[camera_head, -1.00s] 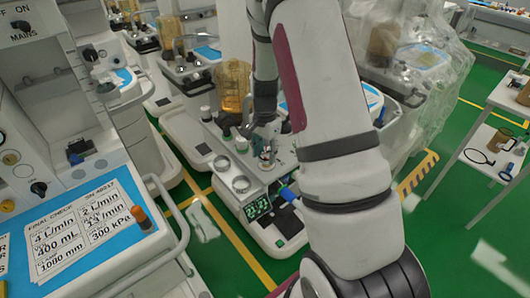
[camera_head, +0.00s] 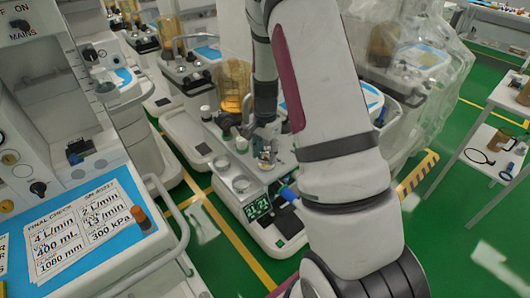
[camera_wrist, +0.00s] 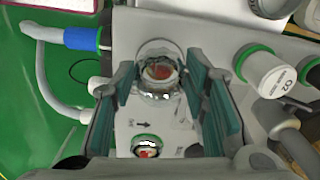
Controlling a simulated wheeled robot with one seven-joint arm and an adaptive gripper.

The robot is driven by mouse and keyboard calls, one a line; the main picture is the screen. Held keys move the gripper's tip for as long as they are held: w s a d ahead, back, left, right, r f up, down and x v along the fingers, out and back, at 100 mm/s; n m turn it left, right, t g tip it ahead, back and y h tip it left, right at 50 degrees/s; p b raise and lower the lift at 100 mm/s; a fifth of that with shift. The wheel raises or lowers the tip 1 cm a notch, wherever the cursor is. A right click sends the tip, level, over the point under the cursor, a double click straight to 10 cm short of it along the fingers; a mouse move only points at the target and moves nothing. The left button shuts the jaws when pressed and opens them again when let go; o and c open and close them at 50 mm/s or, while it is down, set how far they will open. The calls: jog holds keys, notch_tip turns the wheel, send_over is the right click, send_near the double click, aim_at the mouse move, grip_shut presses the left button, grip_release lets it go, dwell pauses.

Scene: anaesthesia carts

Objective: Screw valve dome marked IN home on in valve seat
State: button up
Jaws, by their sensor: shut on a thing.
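My gripper (camera_wrist: 162,88) is shut on a clear, faceted valve dome (camera_wrist: 158,92), with a teal-padded finger on each side of it. A red-orange disc shows through the dome. No IN mark is readable on it. A second round fitting (camera_wrist: 148,145) with a green edge and a red centre lies below it in the wrist view, beside a black arrow printed on the white deck. Whether the dome touches a seat, and its threads, cannot be told. In the head view my gripper (camera_head: 266,150) points down over the machine's white deck, and the dome is tiny there.
A white O2 cap (camera_wrist: 280,80) with a green ring stands right of my gripper. A grey hose with a blue cuff (camera_wrist: 80,39) runs at the left.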

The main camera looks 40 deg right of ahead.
aim_at(265, 152)
jog(key=shift+f+b, duration=0.45)
jog(key=shift+f, duration=0.55)
jog(key=o, duration=1.1)
jog(key=shift+o, duration=0.2)
jog(key=shift+r, duration=0.1)
notch_tip(265, 152, up, 12)
jog(key=shift+f, duration=0.1)
